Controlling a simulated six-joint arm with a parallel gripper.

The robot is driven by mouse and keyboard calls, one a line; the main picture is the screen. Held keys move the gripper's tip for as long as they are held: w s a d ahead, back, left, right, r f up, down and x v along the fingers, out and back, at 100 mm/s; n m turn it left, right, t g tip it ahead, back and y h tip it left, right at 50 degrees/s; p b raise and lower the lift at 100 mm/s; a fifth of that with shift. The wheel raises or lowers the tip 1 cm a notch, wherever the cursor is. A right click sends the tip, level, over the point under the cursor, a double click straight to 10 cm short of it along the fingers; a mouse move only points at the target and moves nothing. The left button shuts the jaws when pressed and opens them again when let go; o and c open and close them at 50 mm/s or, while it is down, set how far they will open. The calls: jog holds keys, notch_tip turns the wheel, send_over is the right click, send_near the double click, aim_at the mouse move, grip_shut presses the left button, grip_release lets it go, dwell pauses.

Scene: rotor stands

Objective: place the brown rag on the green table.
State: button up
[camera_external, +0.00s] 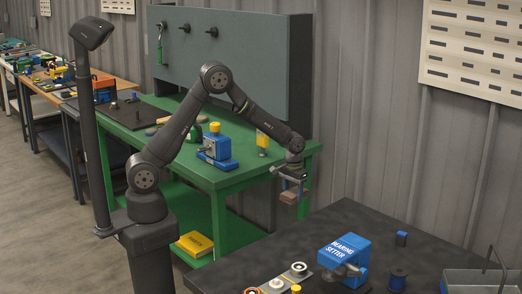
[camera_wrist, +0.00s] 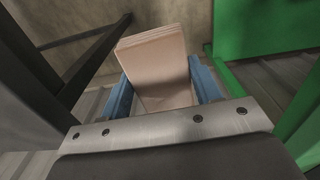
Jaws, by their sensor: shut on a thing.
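My gripper (camera_external: 291,186) is shut on the brown rag (camera_external: 289,196), a small folded brown block. In the wrist view the rag (camera_wrist: 157,66) stands between the two blue fingers (camera_wrist: 160,95), its folded layers showing at the top. In the external view the gripper hangs in the gap between the green table (camera_external: 225,180) and the dark table, just off the green table's right end. The rag looks clear of both tables. In the wrist view, green parts (camera_wrist: 255,28) show at the right.
A grey panel (camera_external: 235,70) rises behind. The dark table (camera_external: 330,225) carries a blue bearing setter (camera_external: 345,252) and a metal tray (camera_external: 480,282).

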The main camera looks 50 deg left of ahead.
jog(key=s+d+r, duration=0.1)
jog(key=d+r, duration=0.1)
jog(key=d, duration=0.3)
jog(key=s+d+r, duration=0.1)
jog(key=d+r, duration=0.1)
jog(key=d, duration=0.4)
jog(key=s+d+r, duration=0.1)
jog(key=d+r, duration=0.2)
jog(key=d, duration=0.3)
jog(key=shift+s+d, duration=0.15)
jog(key=shift+d, duration=0.05)
jog(key=s+d+r, duration=0.4)
jog(key=d, duration=0.3)
jog(key=s+d+r+n, duration=0.1)
jog(key=s+d+r, duration=0.2)
jog(key=s+d, duration=0.2)
jog(key=shift+d+r, duration=0.4)
jog(key=shift+d, duration=0.65)
send_over(347, 218)
notch_tip(347, 218, down, 7)
jog(key=shift+w+f, duration=0.15)
jog(key=shift+s+f, duration=0.2)
jog(key=shift+f, duration=1.45)
jog(key=shift+f, duration=0.1)
